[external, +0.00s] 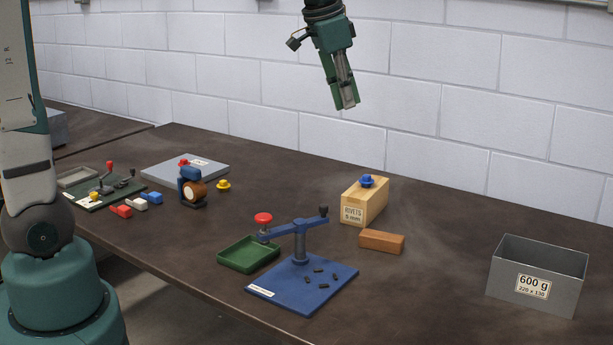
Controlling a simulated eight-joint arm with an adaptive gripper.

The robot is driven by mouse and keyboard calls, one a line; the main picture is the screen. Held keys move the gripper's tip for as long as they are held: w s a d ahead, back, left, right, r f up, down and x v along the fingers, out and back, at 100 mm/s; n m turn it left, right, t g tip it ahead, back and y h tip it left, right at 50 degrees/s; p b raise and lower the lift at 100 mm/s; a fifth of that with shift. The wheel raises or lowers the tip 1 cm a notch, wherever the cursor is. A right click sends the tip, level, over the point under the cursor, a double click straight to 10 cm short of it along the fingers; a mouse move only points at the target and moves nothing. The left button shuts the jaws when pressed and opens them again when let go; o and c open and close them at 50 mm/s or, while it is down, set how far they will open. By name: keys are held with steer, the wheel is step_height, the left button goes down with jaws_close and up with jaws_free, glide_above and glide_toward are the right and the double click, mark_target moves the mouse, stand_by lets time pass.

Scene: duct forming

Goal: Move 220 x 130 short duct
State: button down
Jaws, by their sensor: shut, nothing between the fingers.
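The short duct is a grey open-topped box (508,278) on the right side of the table. Its front label reads "600 g, 220 x 130". My gripper (347,106) is shut and empty. It hangs in the air near the back wall, high above the table. In the picture it is well to the left of the duct and apart from it. The inner floor of the duct is mostly hidden by its walls.
A wooden rivet box (361,205) with a blue knob and a brown block (381,241) stand left of the duct. A blue press plate (290,292), green tray (238,258) and several small tools lie further left. The table between block and duct is clear.

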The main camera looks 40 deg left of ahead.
steer(key=w+d+f+m+g, duration=0.1)
steer(key=w+d+f+m, duration=0.3)
steer(key=d, duration=0.8)
steer(key=w+d+f+m+g, duration=0.1)
steer(key=w+d+f, duration=0.45)
steer(key=d, duration=0.55)
steer(key=d+f+m, duration=0.2)
steer(key=d+f, duration=0.6)
steer(key=d, duration=0.3)
steer(key=d+f+m+g+y, duration=0.1)
steer(key=d+f+m, duration=0.1)
steer(key=d+f, duration=0.6)
steer(key=d, duration=0.3)
steer(key=shift+w+d+f+m+g, duration=0.2)
steer(key=shift+w+m+g, duration=0.1)
steer(key=shift+w+m, duration=0.1)
steer(key=shift+f, duration=0.1)
